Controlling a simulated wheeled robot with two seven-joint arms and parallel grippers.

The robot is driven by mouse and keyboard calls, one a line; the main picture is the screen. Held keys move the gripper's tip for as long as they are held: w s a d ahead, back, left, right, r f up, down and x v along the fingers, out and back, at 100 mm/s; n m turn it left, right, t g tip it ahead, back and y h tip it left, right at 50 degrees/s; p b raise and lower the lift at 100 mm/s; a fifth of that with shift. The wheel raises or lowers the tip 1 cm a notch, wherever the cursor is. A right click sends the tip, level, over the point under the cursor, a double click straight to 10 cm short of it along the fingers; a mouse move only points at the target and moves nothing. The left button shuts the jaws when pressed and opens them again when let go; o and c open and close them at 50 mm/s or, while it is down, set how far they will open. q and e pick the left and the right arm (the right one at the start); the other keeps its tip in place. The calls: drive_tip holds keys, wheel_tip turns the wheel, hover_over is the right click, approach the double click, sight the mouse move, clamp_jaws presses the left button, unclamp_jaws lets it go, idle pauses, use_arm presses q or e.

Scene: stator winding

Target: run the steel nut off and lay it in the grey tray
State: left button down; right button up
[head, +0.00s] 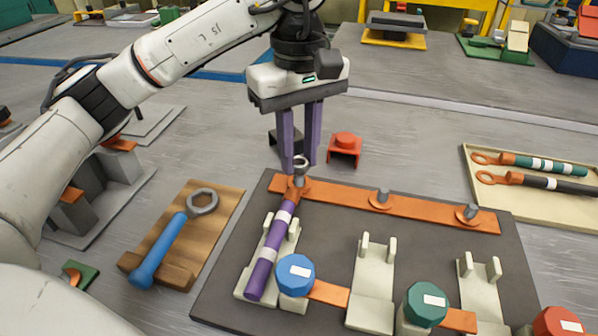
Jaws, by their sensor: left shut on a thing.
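My left gripper (300,166) reaches down with purple fingers at the left end of the copper bar (340,199). It is shut on the steel nut (301,161), a small grey ring between the fingertips. The nut is above the copper lug of the purple cable (270,253), in line with the stud there; I cannot tell whether it is still on the thread. Other studs (383,195) stand along the bar to the right. A flat grey piece (153,121) at the left may be the grey tray; I cannot tell. My right gripper is not in view.
A blue-handled ring wrench (165,240) lies on a wooden block (222,207) at the left. A cream tray (480,203) with two cables is at the right. Coloured round caps (426,304) line the front.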

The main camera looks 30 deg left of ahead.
use_arm(q)
drive_tip(key=shift+r+p, duration=1.9)
drive_tip(key=shift+r, duration=0.45)
